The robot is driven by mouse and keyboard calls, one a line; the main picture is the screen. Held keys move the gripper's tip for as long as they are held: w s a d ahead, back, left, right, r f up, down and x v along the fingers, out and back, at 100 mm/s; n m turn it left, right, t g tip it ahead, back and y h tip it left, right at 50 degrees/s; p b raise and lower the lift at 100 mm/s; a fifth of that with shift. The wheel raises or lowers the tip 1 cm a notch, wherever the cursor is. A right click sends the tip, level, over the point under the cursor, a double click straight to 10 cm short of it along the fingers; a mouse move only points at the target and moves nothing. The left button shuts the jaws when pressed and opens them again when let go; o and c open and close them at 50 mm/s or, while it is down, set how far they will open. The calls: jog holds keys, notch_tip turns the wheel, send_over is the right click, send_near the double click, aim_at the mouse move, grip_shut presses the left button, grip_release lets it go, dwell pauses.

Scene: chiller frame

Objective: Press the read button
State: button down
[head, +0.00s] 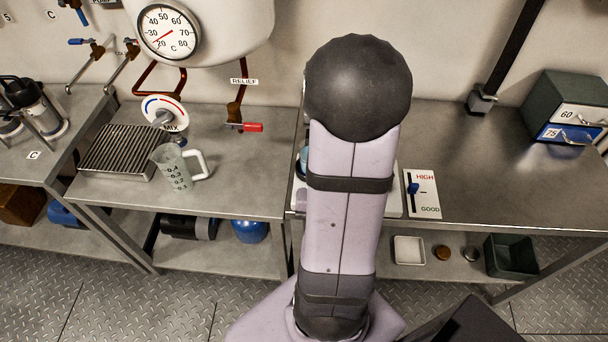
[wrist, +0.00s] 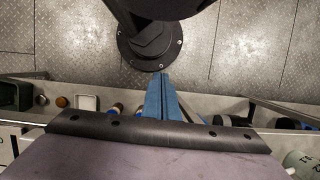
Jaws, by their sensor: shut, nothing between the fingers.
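I cannot make out a read button in either view. In the head view my raised arm covers the middle of the bench, where only the edges of a pale device (head: 394,200) show on both sides of it. Next to it is a white HIGH/GOOD panel (head: 424,205) with a blue slider knob (head: 413,188). My gripper is hidden behind my arm in the head view. In the wrist view my gripper (wrist: 161,78) shows its blue fingers together and empty, above the bench's front edge and the lower shelf.
To the left are a measuring jug (head: 174,168), a drain grate (head: 117,152), a MIX dial (head: 164,112) and a temperature gauge (head: 168,34). A red-handled RELIEF valve (head: 245,127) is near the arm. Drawer boxes (head: 567,112) stand far right. The right bench top is mostly clear.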

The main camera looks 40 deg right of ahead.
jog(key=d+r+m+t+y+p, duration=0.35)
jog(key=r+m+p, duration=0.65)
jog(key=r+p, duration=0.55)
jog(key=w+d+r+m+t+y, duration=0.1)
jog(key=w+m+t, duration=0.3)
jog(key=w+m, duration=0.7)
jog(key=r+m, duration=0.1)
jog(key=m, duration=0.3)
jog(key=shift+d+m, duration=0.3)
jog(key=shift+d, duration=0.1)
jog(key=shift+f+t, duration=0.15)
jog(key=shift+t, duration=0.1)
notch_tip(320, 180, down, 6)
jog(key=b, duration=0.7)
jog(key=shift+f+b, duration=0.25)
jog(key=shift+b, duration=0.05)
jog(key=shift+f+b, duration=0.5)
jog(key=shift+f, duration=0.55)
